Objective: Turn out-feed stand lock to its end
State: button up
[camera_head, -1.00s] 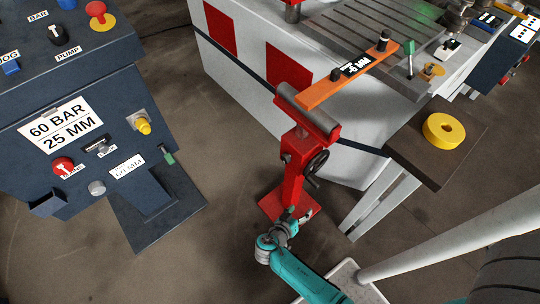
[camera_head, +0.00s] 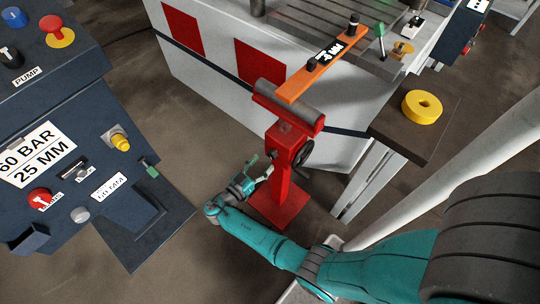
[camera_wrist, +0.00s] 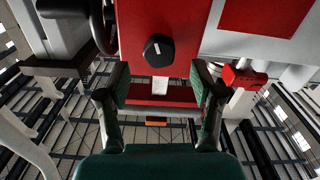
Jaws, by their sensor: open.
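The red out-feed stand (camera_head: 284,165) stands on the floor with a grey roller (camera_head: 288,102) across its top and a black handwheel (camera_head: 303,153) on its right side. In the wrist view a round black knob with a white mark, likely the stand lock (camera_wrist: 158,48), sits on the red column (camera_wrist: 140,18). It cannot be made out in the head view. My gripper (camera_head: 258,168) is beside the column's left side. In the wrist view my gripper (camera_wrist: 160,92) is open and empty, its green-padded fingers spread below the knob, apart from it in the picture.
A dark blue control console (camera_head: 60,120) stands at the left. The white machine (camera_head: 200,75) is behind the stand, with an orange bar (camera_head: 318,70) above the roller. A yellow ring (camera_head: 422,107) lies on a dark shelf (camera_head: 385,128) at the right.

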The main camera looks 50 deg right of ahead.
aim_at(270, 156)
jog(key=shift+d, duration=2.65)
jog(key=c, duration=1.1)
